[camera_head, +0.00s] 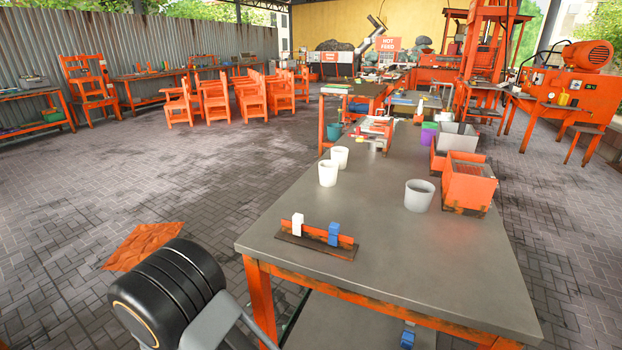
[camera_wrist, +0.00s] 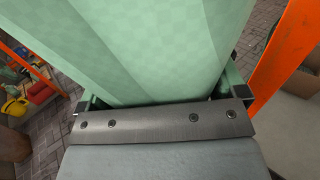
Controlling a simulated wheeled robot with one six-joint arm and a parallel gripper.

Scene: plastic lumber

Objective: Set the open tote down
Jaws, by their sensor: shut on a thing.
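A pale green, smooth-walled thing, which I take for the open tote (camera_wrist: 150,45), fills the upper middle of the wrist view. My gripper (camera_wrist: 160,97) is shut on it, with a finger at each side of the green surface. The tote's rim, its inside and its base are out of view. In the head view neither the tote nor my gripper shows; only a black rounded joint of my arm shows at the lower left.
A grey-topped table (camera_head: 300,205) has clear room at its middle and front. A small rack (camera_head: 318,246), white cups (camera_head: 328,173), a grey cup (camera_head: 419,195) and an orange bin (camera_head: 468,183) stand on it. An orange post (camera_wrist: 285,50) rises close right of the tote.

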